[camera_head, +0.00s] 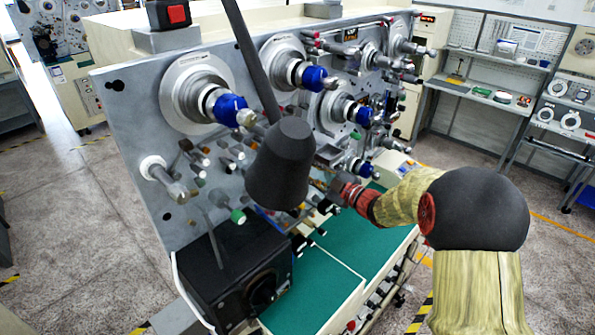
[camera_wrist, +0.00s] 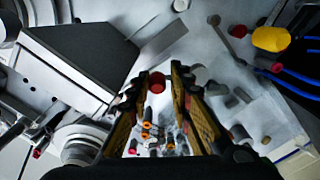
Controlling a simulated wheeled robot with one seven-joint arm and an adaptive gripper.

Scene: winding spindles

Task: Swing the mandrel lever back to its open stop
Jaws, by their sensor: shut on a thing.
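My gripper (camera_wrist: 160,80) is closed around a small red knob (camera_wrist: 157,83) between its fingertips in the wrist view. I take the knob for the end of the mandrel lever; its shaft and pivot cannot be made out. In the head view my arm comes in from the right, and its gripper end is at the machine's lower right front. The fingertips and lever are hard to see there, partly behind a dark cone (camera_head: 280,165) on a rod. The lever's angle and its stop cannot be told.
The grey machine panel (camera_head: 135,120) carries several spindles with blue collars (camera_head: 228,108). Pegs and rods stick out around them. A black box (camera_head: 232,275) and a green shelf (camera_head: 335,285) are below. In the wrist view a yellow-red knob (camera_wrist: 272,39) and blue cables (camera_wrist: 290,86) lie to the right.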

